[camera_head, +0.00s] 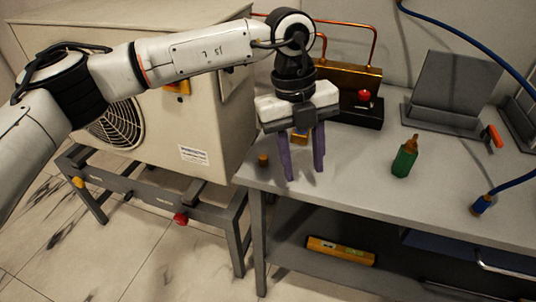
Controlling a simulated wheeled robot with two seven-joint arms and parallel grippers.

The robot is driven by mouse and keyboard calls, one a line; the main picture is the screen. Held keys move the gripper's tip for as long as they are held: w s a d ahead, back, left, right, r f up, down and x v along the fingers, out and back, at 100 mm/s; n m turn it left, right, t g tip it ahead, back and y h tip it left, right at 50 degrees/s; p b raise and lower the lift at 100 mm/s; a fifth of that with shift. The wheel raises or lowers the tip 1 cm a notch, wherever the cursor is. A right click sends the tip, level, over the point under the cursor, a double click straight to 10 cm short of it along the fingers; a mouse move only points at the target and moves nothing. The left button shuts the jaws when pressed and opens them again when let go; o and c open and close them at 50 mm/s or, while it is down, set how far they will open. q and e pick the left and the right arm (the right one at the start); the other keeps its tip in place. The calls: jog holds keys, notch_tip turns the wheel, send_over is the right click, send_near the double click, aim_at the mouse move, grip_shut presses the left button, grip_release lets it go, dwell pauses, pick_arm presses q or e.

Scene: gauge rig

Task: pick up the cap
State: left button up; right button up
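A small orange-brown cap-like piece (263,160) stands on the grey bench top (350,185) near its left edge. I take it to be the cap. My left gripper (303,173) points down over the bench, just to the right of this piece. Its two purple fingers are apart, with nothing visible held between the tips. Whether the fingertips touch the bench is hard to tell. A small yellow-orange thing (299,138) shows partly behind the fingers. My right gripper is not in view.
A brass manifold with copper pipes (347,76) and a red knob (364,95) stands behind the gripper. A green bottle (404,160) stands to the right, before a dark stand (455,85). A blue hose end (481,205) is at the right. A large beige unit (190,120) stands left.

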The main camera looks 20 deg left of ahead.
aim_at(263, 156)
pick_arm(q)
jog(key=w+a+r+n+t+y, duration=0.25)
jog(key=w+a+r, duration=0.25)
jog(key=a, duration=0.3)
jog(key=shift+g+y, duration=0.35)
jog(key=shift+g, duration=0.1)
jog(key=f, duration=0.3)
jog(key=a+f, duration=0.1)
jog(key=f, duration=0.6)
jog(key=shift+w+a+f, duration=0.15)
jog(key=shift+w+a, duration=0.15)
jog(key=shift+w, duration=0.05)
jog(key=shift+c, duration=0.2)
grip_shut()
